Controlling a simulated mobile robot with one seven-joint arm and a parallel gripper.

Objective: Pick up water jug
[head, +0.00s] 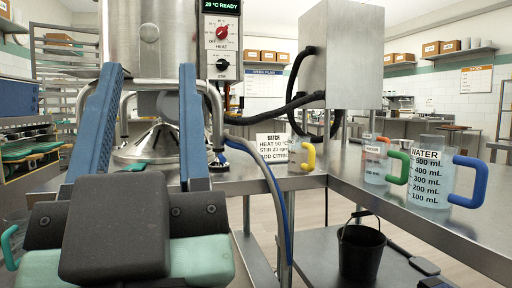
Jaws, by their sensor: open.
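The water jug (427,181) is a clear measuring jug with a "WATER" label, mL markings and a blue handle on its right side. It stands upright on the steel counter at the right in the head view. My gripper (152,75) is in the left foreground, with two long blue fingers spread wide apart and nothing seen between them but the machine behind. It is well to the left of the water jug and apart from it.
A smaller jug with a green handle (377,162) stands just left of the water jug. A yellow-handled jug (304,155) stands further left by a batch card (273,147). A steel kettle machine (150,45) and black bucket (361,254) are near. The counter's front right (440,235) is clear.

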